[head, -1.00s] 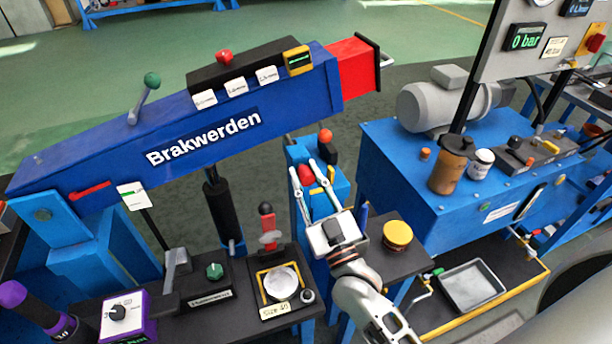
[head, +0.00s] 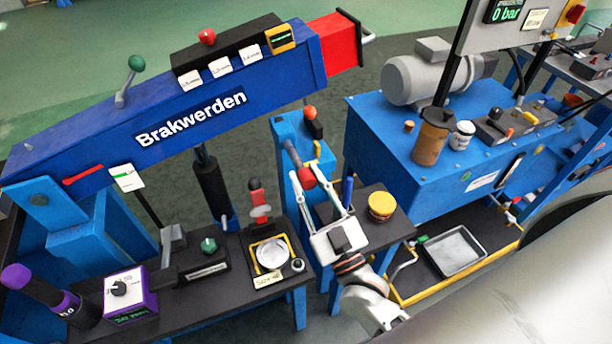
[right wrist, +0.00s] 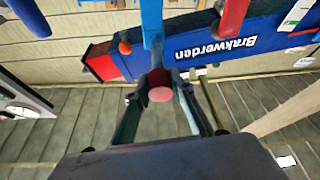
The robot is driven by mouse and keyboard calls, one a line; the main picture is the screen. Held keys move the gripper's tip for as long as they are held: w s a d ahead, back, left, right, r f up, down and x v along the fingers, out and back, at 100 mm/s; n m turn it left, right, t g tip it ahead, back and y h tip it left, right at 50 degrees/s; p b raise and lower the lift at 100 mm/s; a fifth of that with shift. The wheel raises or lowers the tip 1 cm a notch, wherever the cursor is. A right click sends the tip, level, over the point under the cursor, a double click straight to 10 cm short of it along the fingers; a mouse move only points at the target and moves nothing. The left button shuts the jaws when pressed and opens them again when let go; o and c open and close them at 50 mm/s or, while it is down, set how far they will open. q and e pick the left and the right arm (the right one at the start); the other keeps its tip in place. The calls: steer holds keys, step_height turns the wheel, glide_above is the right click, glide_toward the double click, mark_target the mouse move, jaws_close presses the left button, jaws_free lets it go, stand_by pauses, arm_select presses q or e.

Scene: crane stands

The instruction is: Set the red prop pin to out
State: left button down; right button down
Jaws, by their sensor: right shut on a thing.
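The red prop pin (head: 307,178) has a round red knob on a bluish-grey rod. The rod slants out from the front of the blue post (head: 285,128), with a clear length of it showing between post and knob. My right gripper (head: 307,184) is shut on the red knob, one finger on each side. The right wrist view shows the knob (right wrist: 160,94) end-on between the fingertips, with the blue post behind. The rod's far end inside the post is hidden. My left gripper is not in view.
The blue Brakwerden boom (head: 190,120) rises behind, with a red end (head: 333,47). A black bench (head: 215,282) with switches stands left. A yellow-capped round item (head: 381,206) sits on a small dark table right of the gripper. A blue pump unit (head: 400,140) stands further right.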

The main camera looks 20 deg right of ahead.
steer(key=c, duration=1.7)
jaws_free()
steer(key=shift+s, duration=0.3)
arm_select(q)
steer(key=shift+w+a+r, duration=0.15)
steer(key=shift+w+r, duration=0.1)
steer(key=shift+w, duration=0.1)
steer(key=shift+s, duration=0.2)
arm_select(e)
steer(key=v, duration=1.2)
